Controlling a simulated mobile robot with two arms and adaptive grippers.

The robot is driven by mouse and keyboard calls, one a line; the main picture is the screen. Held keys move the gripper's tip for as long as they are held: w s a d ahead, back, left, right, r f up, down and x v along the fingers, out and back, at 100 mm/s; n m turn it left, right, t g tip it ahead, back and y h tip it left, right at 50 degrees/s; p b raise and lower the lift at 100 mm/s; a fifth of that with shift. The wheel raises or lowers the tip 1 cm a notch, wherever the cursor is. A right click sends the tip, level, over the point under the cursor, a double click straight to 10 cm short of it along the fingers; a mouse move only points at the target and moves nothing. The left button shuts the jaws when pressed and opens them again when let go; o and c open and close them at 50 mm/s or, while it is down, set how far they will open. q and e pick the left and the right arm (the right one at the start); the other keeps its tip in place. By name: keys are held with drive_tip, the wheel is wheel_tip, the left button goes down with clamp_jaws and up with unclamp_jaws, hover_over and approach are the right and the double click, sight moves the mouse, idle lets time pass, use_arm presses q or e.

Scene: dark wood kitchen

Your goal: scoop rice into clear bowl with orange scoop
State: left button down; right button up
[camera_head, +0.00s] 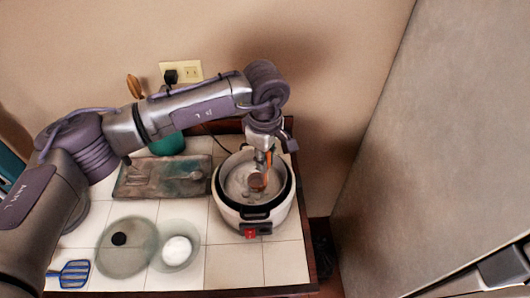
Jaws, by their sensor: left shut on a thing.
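My left gripper (265,152) reaches down over the rice cooker (224,209) and is shut on the orange scoop (268,163). The scoop points down, with its head inside the cooker's dark-rimmed pot. White rice (238,181) shows in the pot around it. I cannot tell how much rice the scoop head holds. The clear bowl (194,258) stands on the tiled counter, left of and nearer than the cooker. A white mound of rice (177,250) lies in it.
A glass lid with a black knob (119,239) lies beside the bowl on its left. A blue slotted spatula (73,273) is at the front left. A worn board (160,178) and a green pot (168,144) are behind. A large grey panel (440,130) stands right.

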use_arm(q)
drive_tip(key=shift+w+a+f, duration=0.15)
drive_tip(key=shift+a+f, duration=0.1)
drive_tip(key=shift+f, duration=0.7)
drive_tip(key=shift+w+a+f, duration=0.1)
drive_tip(key=shift+a+f, duration=0.1)
drive_tip(key=shift+f, duration=0.75)
drive_tip(key=shift+w+a+f, duration=0.1)
drive_tip(key=shift+w+a, duration=0.25)
drive_tip(key=shift+a, duration=0.05)
drive_tip(key=shift+w+a+p, duration=0.15)
drive_tip(key=shift+p, duration=0.25)
wheel_tip(320, 180, up, 3)
wheel_tip(320, 180, up, 12)
drive_tip(key=p, duration=0.3)
hover_over(262, 188)
drive_tip(key=shift+w+f, duration=0.2)
drive_tip(key=shift+w, duration=0.25)
